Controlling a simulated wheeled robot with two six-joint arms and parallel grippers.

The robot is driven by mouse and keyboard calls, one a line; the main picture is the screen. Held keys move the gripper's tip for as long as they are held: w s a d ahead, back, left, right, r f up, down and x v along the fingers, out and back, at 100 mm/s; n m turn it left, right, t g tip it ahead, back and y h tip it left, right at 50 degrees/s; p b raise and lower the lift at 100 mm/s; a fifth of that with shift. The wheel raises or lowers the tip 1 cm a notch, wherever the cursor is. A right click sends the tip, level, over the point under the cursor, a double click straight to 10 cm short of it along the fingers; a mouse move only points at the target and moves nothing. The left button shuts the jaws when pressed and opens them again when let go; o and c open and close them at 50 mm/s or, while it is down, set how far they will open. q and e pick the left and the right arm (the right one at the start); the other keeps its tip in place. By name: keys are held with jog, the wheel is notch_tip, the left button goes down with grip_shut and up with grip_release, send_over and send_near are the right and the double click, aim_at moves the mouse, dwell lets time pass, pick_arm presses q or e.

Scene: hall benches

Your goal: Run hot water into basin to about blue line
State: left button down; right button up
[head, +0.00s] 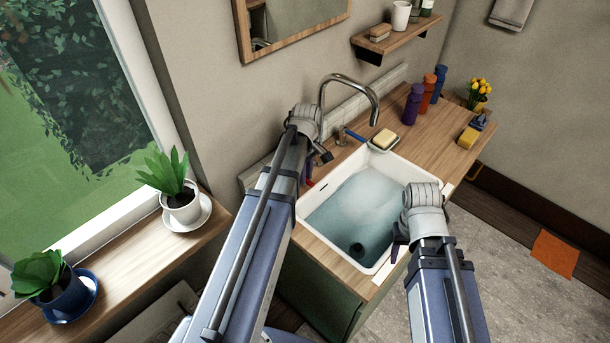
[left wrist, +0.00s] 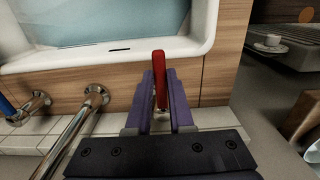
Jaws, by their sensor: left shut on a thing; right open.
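The white basin (head: 304,217) is set into a wooden counter and holds bluish water (head: 352,212). A dark round drain (head: 357,249) shows through the water. I cannot make out a blue line on the wall. The curved metal tap (head: 348,79) stands behind it; I cannot tell whether water runs from its spout. My left gripper (head: 309,176) is at the basin's left rear, its purple fingers shut on the red tap handle (left wrist: 159,68). The blue tap handle (head: 353,135) is to the right. My right gripper (head: 399,245) is open and empty by the basin's front right edge.
Purple (head: 412,103), orange and blue bottles stand on the counter's right part. Potted plants (head: 181,204) stand on the left sill. An orange cloth (head: 555,254) lies on the floor.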

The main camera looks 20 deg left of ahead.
pick_arm(q)
jog(key=c, duration=0.8)
grip_release()
notch_tip(320, 180, up, 8)
jog(key=p, duration=0.8)
jog(key=shift+f, duration=0.1)
